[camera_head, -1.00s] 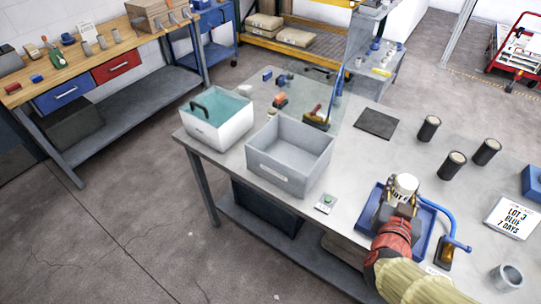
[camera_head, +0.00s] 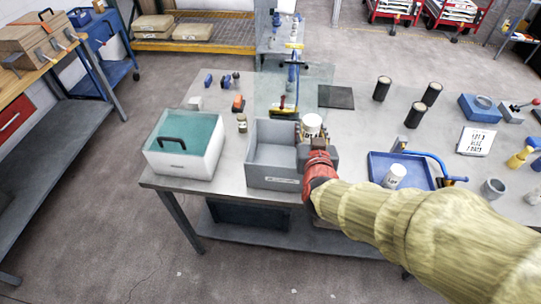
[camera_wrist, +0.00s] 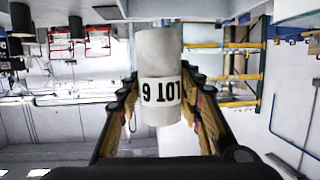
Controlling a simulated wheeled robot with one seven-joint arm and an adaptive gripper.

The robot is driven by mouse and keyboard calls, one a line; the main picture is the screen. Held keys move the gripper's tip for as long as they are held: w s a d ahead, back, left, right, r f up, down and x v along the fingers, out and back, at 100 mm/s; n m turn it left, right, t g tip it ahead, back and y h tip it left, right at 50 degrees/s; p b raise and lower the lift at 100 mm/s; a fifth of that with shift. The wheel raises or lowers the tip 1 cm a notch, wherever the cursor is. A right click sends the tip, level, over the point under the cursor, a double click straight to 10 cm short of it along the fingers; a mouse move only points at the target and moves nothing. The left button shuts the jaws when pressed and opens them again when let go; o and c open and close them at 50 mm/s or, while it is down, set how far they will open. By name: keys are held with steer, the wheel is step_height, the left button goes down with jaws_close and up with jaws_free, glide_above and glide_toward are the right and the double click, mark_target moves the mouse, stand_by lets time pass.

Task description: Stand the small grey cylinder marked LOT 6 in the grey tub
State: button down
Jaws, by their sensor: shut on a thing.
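My gripper (camera_head: 313,134) is shut on the small grey cylinder marked LOT 6 (camera_head: 312,122). The cylinder looks upright and its pale top shows above the fingers in the head view. In the wrist view the cylinder (camera_wrist: 158,75) sits between both fingers, its LOT 6 label appearing upside down. The grey tub (camera_head: 268,177) is an open box on the table. The gripper and cylinder are at its right end, overlapping its right wall in the picture. Their height above the tub floor is unclear. The tub's visible left part looks empty.
A white bin with a teal lid (camera_head: 183,140) stands left of the tub. A blue tray (camera_head: 425,162) to the right holds another labelled light cylinder (camera_head: 395,176). A clear panel (camera_head: 290,85) stands behind the tub. Several dark cylinders (camera_head: 382,88) stand at the back right.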

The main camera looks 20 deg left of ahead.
steer(key=w+a+f+b, duration=0.2)
steer(key=w+a+f, duration=0.1)
steer(key=a+f, duration=0.2)
steer(key=w+a+f+b, duration=0.2)
steer(key=w+a+f, duration=0.1)
steer(key=a+f, duration=0.3)
steer(key=shift+w+a+f+b, duration=0.3)
steer(key=shift+f+b, duration=0.1)
steer(key=shift+f, duration=0.45)
steer(key=shift+f, duration=0.1)
steer(key=shift+f+b, duration=0.35)
steer(key=shift+s+d+f, duration=0.1)
steer(key=shift+f, duration=0.15)
